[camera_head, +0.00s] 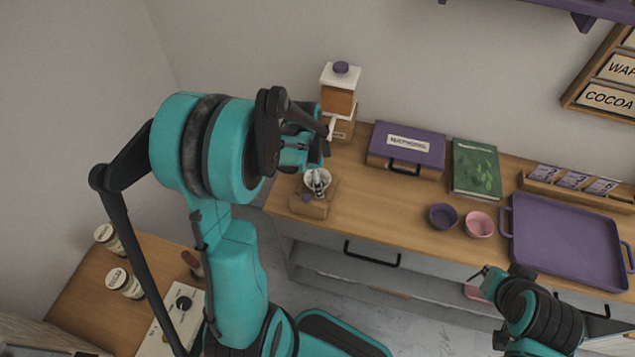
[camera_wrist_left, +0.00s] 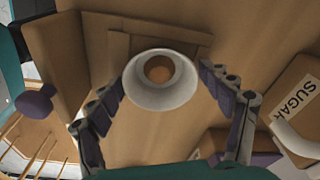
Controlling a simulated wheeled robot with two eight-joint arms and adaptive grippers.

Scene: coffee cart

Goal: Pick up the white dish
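The white dish (camera_head: 310,176) is a small round bowl at a wooden stand (camera_head: 308,209) near the left end of the counter. In the left wrist view the white dish (camera_wrist_left: 160,97) shows from above, with a brown round centre. My left gripper (camera_head: 318,184) is at the dish, pointing down and partly covering it. In the left wrist view the fingers of my left gripper (camera_wrist_left: 162,80) are spread, one on each side of the dish. I cannot tell whether they touch its rim. My right gripper (camera_head: 482,273) is at the lower right, in front of the counter, away from the dish.
Behind the dish stands a sugar dispenser (camera_head: 338,100). To the right are a purple-lidded box (camera_head: 405,142), a green book (camera_head: 477,168), a purple cup (camera_head: 442,216), a pink cup (camera_head: 479,224) and a purple tray (camera_head: 565,240). Jars (camera_head: 125,283) stand on the lower-left side table.

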